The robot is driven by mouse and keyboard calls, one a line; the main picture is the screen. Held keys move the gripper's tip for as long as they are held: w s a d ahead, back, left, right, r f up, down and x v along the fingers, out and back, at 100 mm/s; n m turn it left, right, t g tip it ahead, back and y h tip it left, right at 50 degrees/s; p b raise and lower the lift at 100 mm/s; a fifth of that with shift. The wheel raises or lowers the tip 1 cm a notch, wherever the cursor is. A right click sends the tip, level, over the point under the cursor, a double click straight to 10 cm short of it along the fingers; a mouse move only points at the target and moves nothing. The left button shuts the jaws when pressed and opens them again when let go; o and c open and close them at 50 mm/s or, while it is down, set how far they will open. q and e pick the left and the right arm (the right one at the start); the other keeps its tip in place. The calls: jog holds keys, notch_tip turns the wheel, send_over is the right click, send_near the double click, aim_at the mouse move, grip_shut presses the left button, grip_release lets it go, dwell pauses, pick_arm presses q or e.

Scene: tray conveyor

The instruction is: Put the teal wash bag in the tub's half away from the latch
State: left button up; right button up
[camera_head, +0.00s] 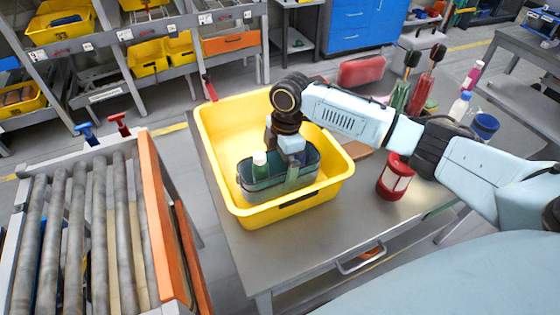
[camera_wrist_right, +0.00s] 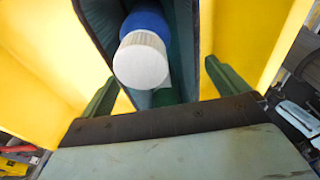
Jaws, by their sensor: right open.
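The yellow tub (camera_head: 215,150) stands on the grey table. The teal wash bag (camera_head: 262,190) is open-topped and sits inside the tub's near half, with a white-capped bottle (camera_head: 260,162) standing in it. A small red piece (camera_head: 209,86) stands at the tub's far left corner; I cannot tell whether it is the latch. My right gripper (camera_head: 290,158) is over the bag. In the right wrist view its open fingers lie either side of the bag (camera_wrist_right: 178,60) and the bottle's white cap (camera_wrist_right: 140,60). The fingertips are partly hidden in the head view. My left gripper is not in view.
A red-and-white lantern (camera_head: 396,178) stands right of the tub. A red case (camera_head: 361,71), red and green tools, and bottles (camera_head: 460,106) stand farther back on the table. A roller conveyor (camera_head: 85,220) with an orange side rail is at the left. The tub's far half looks empty.

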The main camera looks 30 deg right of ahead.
notch_tip(320, 180, up, 11)
jog(key=d, duration=0.1)
jog(key=shift+d+p, duration=0.15)
jog(key=shift+p, duration=0.15)
jog(key=shift+r, duration=0.1)
